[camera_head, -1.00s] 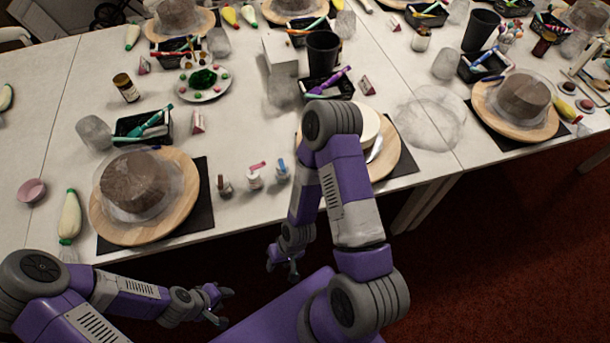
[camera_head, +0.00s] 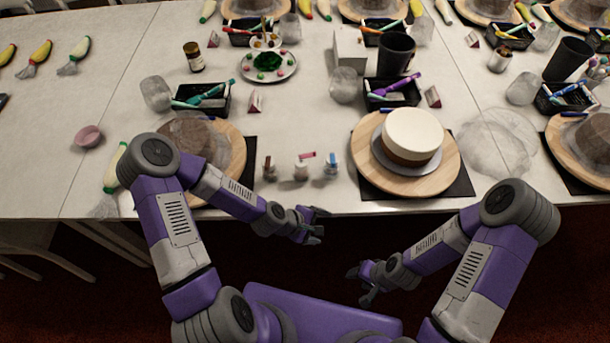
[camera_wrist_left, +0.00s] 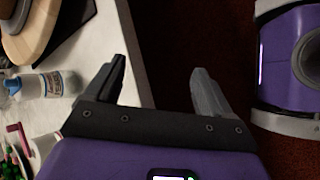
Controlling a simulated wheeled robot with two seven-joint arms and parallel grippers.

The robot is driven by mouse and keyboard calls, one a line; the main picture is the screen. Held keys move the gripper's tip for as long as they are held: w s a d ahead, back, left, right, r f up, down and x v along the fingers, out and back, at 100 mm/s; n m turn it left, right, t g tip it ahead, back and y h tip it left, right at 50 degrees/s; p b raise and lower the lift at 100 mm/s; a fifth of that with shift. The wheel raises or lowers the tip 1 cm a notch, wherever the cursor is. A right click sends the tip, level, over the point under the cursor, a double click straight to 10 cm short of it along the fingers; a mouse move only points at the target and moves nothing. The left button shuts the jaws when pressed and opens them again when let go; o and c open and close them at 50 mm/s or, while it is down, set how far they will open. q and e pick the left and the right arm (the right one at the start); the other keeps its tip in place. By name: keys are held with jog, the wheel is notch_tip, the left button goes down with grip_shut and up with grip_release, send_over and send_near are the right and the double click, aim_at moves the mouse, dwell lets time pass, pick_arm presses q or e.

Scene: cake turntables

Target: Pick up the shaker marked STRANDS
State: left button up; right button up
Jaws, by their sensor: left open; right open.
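Three small shakers stand in a row near the table's front edge in the head view: a brownish one (camera_head: 269,168), one with a pink-red top (camera_head: 301,169) and one with a blue top (camera_head: 332,164). Their markings are too small to read, so I cannot tell which says STRANDS. My left gripper (camera_head: 317,226) is open and empty, just off the front edge below the shakers. The left wrist view shows its open fingers (camera_wrist_left: 158,78), with a white-and-blue labelled shaker (camera_wrist_left: 45,84) apart from them at the left. My right gripper (camera_head: 360,284) is open, farther from the table.
A wooden turntable with a white-topped cake (camera_head: 411,137) stands right of the shakers. Another turntable (camera_head: 232,150) stands left, partly behind my left arm. A black tray of tools (camera_head: 203,97) and a sprinkle plate (camera_head: 268,66) lie behind. The table's front edge is close.

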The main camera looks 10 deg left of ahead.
aim_at(297, 169)
pick_arm(q)
jog(key=w+a+r+n+t+y+b, duration=0.1)
jog(key=w+a+r+n+t+b, duration=0.6)
jog(key=w+a+r+n, duration=0.8)
jog(key=d+f+b, duration=0.1)
jog(key=f, duration=0.2)
jog(key=d+f+n+b, duration=0.1)
jog(key=f, duration=0.3)
jog(key=s+d+f+n+t+b, duration=0.1)
jog(key=f, duration=0.2)
jog(key=shift+s+d+f, duration=0.1)
jog(key=shift+d+f, duration=0.05)
jog(key=shift+f, duration=0.15)
jog(key=b+x, duration=0.2)
jog(key=x, duration=0.4)
jog(key=shift+w+f, duration=0.1)
jog(key=shift+w, duration=0.1)
jog(key=c, duration=1.2)
